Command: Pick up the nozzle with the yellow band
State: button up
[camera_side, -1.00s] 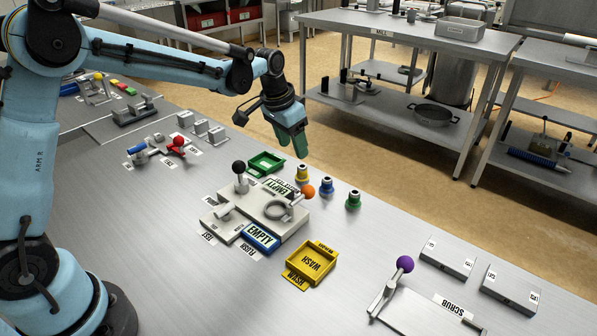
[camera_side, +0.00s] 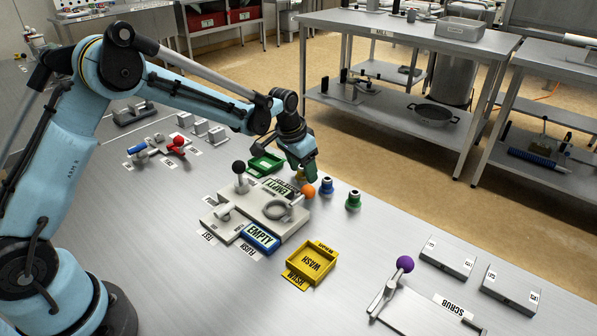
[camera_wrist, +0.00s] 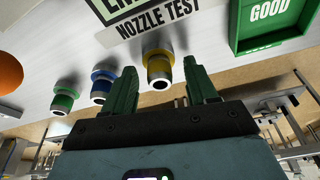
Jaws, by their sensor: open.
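The nozzle with the yellow band (camera_wrist: 159,67) stands in the wrist view just beyond and between my gripper's fingertips. In the side view it is mostly hidden behind my gripper, with a bit of yellow (camera_side: 299,174) showing. My gripper (camera_wrist: 157,75) has its two green fingers apart and holds nothing. In the side view my gripper (camera_side: 306,176) is low over the nozzle's spot.
The nozzle test fixture (camera_side: 265,215) with an orange ball (camera_side: 309,191) stands close in front. A green GOOD tray (camera_side: 265,163) lies just left of my gripper. A yellow WASH tray (camera_side: 312,263) sits nearer, with bare table around it.

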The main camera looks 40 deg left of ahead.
jog(key=c, duration=1)
jog(key=shift+r, duration=0.1)
